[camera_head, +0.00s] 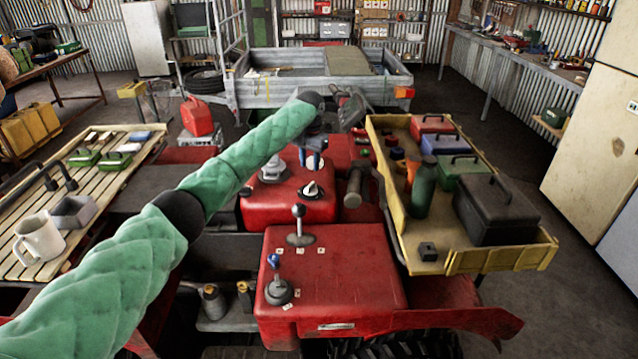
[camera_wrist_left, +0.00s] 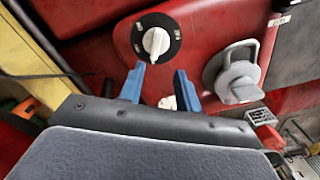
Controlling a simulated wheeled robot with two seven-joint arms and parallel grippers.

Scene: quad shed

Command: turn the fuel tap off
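The fuel tap is a white knob (camera_head: 312,189) on a round black plate, set in the red bodywork of the quad. It also shows in the left wrist view (camera_wrist_left: 156,42), with small white labels around the plate. My left gripper (camera_head: 312,160) is just beyond the tap in the head view, pointing down. In the left wrist view its two blue fingers (camera_wrist_left: 161,78) are apart with nothing between them. The fingertips lie close to the tap's plate, and the knob is not gripped. My right gripper is in neither view.
A grey cap with a handle (camera_wrist_left: 235,75) is beside the tap. Two levers, one black-knobbed (camera_head: 299,212) and one blue-knobbed (camera_head: 273,262), rise from the red cover nearer me. A yellow tray (camera_head: 452,262) of boxes flanks the right, a slatted bench (camera_head: 130,172) the left.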

